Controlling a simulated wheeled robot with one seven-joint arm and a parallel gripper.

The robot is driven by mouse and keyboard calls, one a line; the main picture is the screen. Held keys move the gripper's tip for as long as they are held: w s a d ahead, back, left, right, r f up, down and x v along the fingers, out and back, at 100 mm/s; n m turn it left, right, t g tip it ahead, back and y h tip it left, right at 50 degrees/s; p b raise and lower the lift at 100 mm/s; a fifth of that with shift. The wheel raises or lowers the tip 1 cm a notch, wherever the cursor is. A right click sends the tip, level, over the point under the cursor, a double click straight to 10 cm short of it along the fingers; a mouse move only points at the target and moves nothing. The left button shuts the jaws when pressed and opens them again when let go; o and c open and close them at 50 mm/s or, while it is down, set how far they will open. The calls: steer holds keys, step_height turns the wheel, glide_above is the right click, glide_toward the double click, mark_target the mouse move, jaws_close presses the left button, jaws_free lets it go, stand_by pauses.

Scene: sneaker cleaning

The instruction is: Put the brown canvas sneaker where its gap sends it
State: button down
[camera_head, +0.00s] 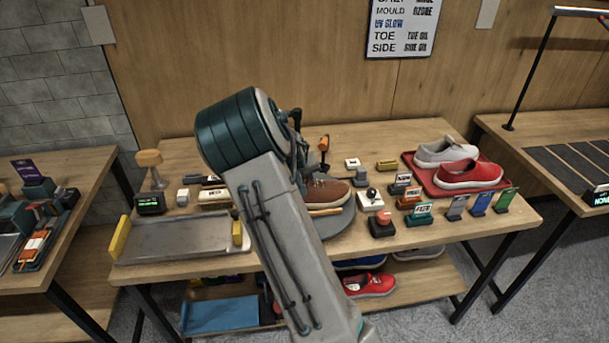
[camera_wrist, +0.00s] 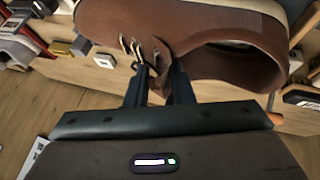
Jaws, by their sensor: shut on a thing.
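The brown canvas sneaker (camera_head: 325,192) shows at the middle of the table in the head view, over a round grey stand (camera_head: 340,222), partly hidden by my arm. I cannot tell whether its sole touches the stand. In the wrist view the sneaker (camera_wrist: 130,22) fills the top, with its dark opening to the right and pale laces near my fingers. My gripper (camera_wrist: 162,80) is shut on the sneaker's upper edge beside the laces. In the head view the fingertips are hidden behind my arm. I cannot make out the sneaker's gap.
A red tray (camera_head: 418,180) holds a white sneaker (camera_head: 445,150) and a red one (camera_head: 468,173). A grey tray (camera_head: 170,243) lies at left. Small labelled blocks and coloured cards (camera_head: 480,203) crowd the table's right. A wall sign (camera_head: 402,28) lists MOULD, TOE and SIDE.

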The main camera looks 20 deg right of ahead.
steer(key=shift+f, duration=0.15)
steer(key=c, duration=1.3)
jaws_free()
steer(key=shift+o, duration=0.2)
steer(key=shift+r, duration=0.3)
steer(key=b+v, duration=0.1)
steer(key=v, duration=0.9)
steer(key=s+a+r+y, duration=0.1)
steer(key=s+a, duration=0.3)
steer(key=s, duration=0.6)
steer(key=s+a+r+n+y, duration=0.1)
steer(key=s+a, duration=0.4)
steer(key=s, duration=0.5)
steer(key=s+a+r+n+g+y, duration=0.1)
steer(key=s+a+r, duration=0.3)
steer(key=s, duration=0.7)
steer(key=shift+a+r+y, duration=0.15)
steer(key=shift+a+y, duration=0.5)
steer(key=shift+y, duration=0.25)
